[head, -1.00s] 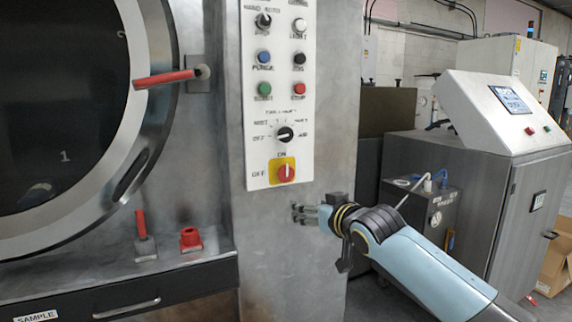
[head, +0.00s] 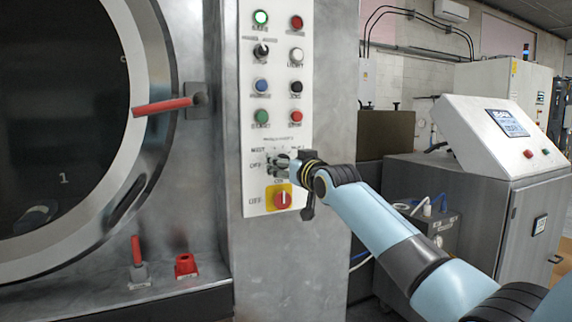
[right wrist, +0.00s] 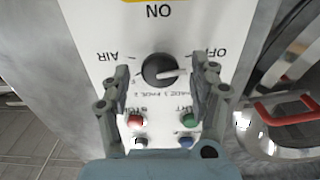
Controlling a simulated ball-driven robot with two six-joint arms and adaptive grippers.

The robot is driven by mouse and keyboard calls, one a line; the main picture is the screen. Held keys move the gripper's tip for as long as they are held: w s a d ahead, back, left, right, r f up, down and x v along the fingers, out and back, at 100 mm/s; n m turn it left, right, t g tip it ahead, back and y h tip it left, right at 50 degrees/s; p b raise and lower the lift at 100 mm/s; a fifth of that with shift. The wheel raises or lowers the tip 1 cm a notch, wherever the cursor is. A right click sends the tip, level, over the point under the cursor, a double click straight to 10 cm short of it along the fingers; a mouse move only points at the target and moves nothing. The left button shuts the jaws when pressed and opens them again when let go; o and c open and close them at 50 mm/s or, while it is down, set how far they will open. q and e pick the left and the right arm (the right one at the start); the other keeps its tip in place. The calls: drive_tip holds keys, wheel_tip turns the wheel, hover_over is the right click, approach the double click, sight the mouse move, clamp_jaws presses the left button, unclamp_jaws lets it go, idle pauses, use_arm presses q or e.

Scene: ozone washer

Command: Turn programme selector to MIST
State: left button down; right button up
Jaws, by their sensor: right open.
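The programme selector (right wrist: 158,70) is a round black knob on the white control panel (head: 249,100). In the right wrist view, which shows the panel upside down, its white pointer mark points right, towards the OFF side. My right gripper (right wrist: 163,72) is open, with one finger on each side of the knob and a gap on both sides. In the head view my right gripper (head: 283,164) is in front of the selector and hides most of it. The MIST label (head: 257,149) shows just above left of the gripper. My left gripper is not in view.
A red ON/OFF switch on a yellow plate (head: 272,199) sits just below the selector. Red (head: 296,116) and green (head: 261,116) buttons sit above it. A red door handle (head: 162,106) is at the left. A grey console (head: 470,215) stands at the right.

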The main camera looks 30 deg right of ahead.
drive_tip(key=shift+w, duration=0.1)
drive_tip(key=c, duration=1.1)
drive_tip(key=shift+m+p, duration=3.2)
drive_tip(key=shift+m, duration=0.7)
drive_tip(key=shift+c, duration=0.2)
drive_tip(key=o, duration=1.1)
drive_tip(key=shift+o, duration=0.2)
